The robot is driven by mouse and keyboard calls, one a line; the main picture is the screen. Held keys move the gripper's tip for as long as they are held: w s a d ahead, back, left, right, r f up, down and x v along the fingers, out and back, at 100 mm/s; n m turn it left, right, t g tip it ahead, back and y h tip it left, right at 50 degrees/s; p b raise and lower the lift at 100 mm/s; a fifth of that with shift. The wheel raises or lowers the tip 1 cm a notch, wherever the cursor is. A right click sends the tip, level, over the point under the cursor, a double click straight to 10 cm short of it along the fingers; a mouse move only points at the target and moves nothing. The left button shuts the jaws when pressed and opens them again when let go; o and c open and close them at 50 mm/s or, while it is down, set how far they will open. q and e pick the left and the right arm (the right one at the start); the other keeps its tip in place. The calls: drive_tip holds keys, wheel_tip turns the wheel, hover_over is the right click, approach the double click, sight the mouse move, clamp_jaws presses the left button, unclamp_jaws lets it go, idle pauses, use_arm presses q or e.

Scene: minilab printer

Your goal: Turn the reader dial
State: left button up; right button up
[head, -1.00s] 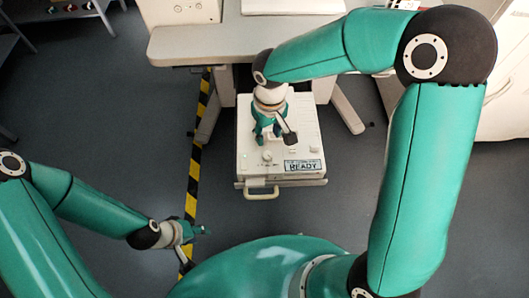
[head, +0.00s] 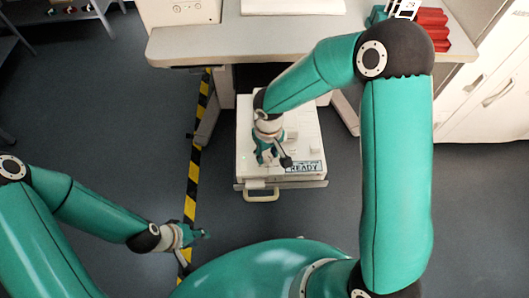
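The reader is a white box (head: 310,125) on a low stand below the bench, with a "READY" label (head: 303,167) on its top near the front edge. My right gripper (head: 266,160) comes down over the front left part of the box top, left of the label. The reader dial is not visible; the gripper covers the spot where a small round knob showed earlier. I cannot tell whether the fingers touch it or how far they are open. My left gripper (head: 203,235) hangs over the floor at the lower left, away from the reader, its finger opening unclear.
The bench (head: 300,32) stands behind the reader. A pale handle (head: 262,196) sticks out of the reader's front. Yellow-black floor tape (head: 192,180) runs along its left. A red rack (head: 433,28) is on the bench at right, near white cabinets (head: 480,90).

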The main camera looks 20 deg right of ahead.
drive_tip(key=c, duration=0.5)
drive_tip(key=shift+a, duration=0.35)
clamp_jaws()
drive_tip(key=shift+d, duration=0.25)
drive_tip(key=shift+d+f+m+b, duration=0.15)
drive_tip(key=shift+m+b, duration=0.15)
drive_tip(key=shift+b, duration=0.3)
drive_tip(key=m+b, duration=0.4)
drive_tip(key=b, duration=0.1)
drive_tip(key=shift+f+b, duration=0.1)
drive_tip(key=shift+b, duration=0.25)
drive_tip(key=shift+m+b, duration=1.05)
drive_tip(key=shift+m, duration=0.15)
drive_tip(key=shift+r+m+b, duration=0.2)
drive_tip(key=shift+m+b, duration=0.4)
drive_tip(key=shift+m, duration=0.3)
